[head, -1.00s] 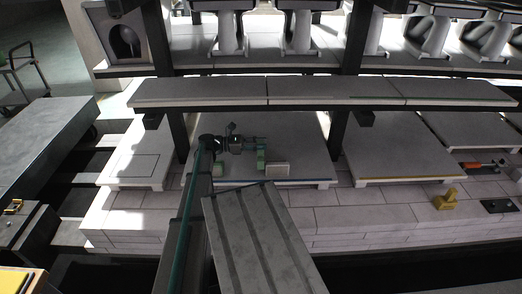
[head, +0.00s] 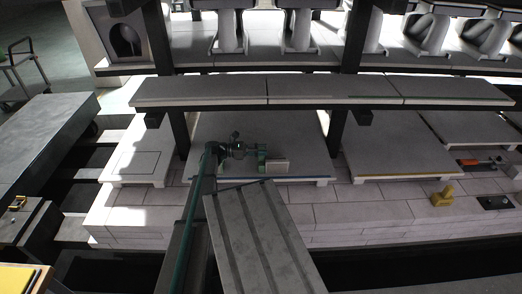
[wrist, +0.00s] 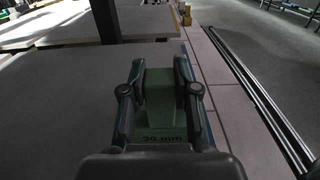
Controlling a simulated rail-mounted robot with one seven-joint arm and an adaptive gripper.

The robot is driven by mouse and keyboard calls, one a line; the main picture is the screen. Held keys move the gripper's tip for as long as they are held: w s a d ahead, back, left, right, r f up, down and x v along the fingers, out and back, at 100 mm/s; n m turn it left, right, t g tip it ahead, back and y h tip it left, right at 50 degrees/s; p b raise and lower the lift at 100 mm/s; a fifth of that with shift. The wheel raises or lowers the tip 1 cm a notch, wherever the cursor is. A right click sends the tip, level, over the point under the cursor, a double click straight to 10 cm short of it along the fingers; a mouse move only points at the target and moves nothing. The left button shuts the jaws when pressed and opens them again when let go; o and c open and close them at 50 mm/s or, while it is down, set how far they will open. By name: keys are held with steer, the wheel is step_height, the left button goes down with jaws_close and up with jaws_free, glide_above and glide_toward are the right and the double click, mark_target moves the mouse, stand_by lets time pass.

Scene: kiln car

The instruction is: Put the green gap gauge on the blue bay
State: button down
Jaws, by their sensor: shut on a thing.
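The green gap gauge (wrist: 159,92) is between the two fingers of my gripper (wrist: 157,84) in the wrist view. It has an upright block and a flat foot with a printed mm label. In the head view my gripper (head: 258,153) and the gauge (head: 262,161) are small, low over the front part of a grey slab with a blue front stripe, the blue bay (head: 301,178). The blue edge also shows beside the gripper in the wrist view. I cannot tell whether the gauge's foot touches the slab.
A yellow gauge (head: 443,196) stands on the ledge to the right, near a yellow-striped slab (head: 395,177).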

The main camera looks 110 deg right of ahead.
steer(key=c, duration=0.9)
jaws_free()
steer(key=shift+o, duration=0.2)
steer(key=shift+w, duration=0.1)
steer(key=b+v, duration=0.4)
steer(key=v, duration=0.7)
steer(key=shift+w+d, duration=0.15)
steer(key=shift+w, duration=0.25)
